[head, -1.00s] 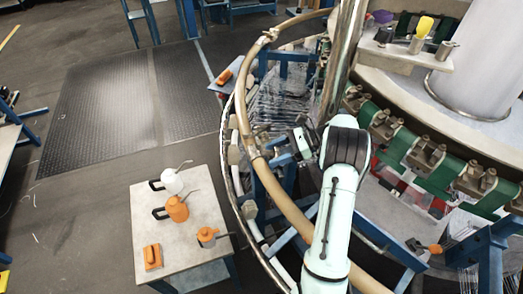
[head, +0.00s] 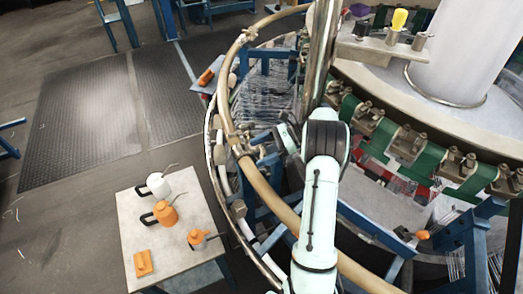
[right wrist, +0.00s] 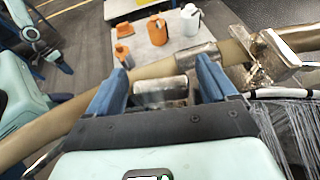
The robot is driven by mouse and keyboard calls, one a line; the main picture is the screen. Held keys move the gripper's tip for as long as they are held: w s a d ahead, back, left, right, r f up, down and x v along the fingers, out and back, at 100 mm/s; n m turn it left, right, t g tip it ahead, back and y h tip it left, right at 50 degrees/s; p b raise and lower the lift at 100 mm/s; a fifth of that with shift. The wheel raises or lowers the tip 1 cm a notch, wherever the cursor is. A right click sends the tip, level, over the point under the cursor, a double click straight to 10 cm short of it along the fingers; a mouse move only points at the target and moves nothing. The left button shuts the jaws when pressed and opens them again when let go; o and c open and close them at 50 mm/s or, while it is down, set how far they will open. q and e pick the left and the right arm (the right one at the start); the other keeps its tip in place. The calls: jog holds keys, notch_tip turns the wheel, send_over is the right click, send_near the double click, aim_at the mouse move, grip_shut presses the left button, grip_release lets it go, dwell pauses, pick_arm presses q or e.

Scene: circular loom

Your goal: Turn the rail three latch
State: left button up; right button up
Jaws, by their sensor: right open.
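The tan curved rail (head: 268,192) sweeps around the loom, and it crosses the right wrist view (right wrist: 60,125). A short metal cylinder (right wrist: 160,88), which looks like a latch part, lies by the rail between my right fingers in the right wrist view. My right gripper (right wrist: 162,82) is open, with one blue finger on each side of the cylinder; I cannot tell whether they touch it. In the head view my right gripper (head: 266,139) is small beside the rail's inner side. A metal clamp block (right wrist: 268,58) sits on the rail to the right. My left gripper does not show clearly.
A small table (head: 190,235) stands outside the ring with a white can (head: 158,186), orange can (head: 166,213), orange box (head: 143,263) and small orange item (head: 197,237). A steel post (head: 318,60) rises behind the gripper. Stretched threads (right wrist: 290,130) lie nearby. Dark floor mats are clear.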

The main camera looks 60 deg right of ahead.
jog(key=v, duration=0.7)
jog(key=shift+s, duration=0.15)
jog(key=shift+d+r, duration=0.1)
jog(key=shift+c, duration=0.3)
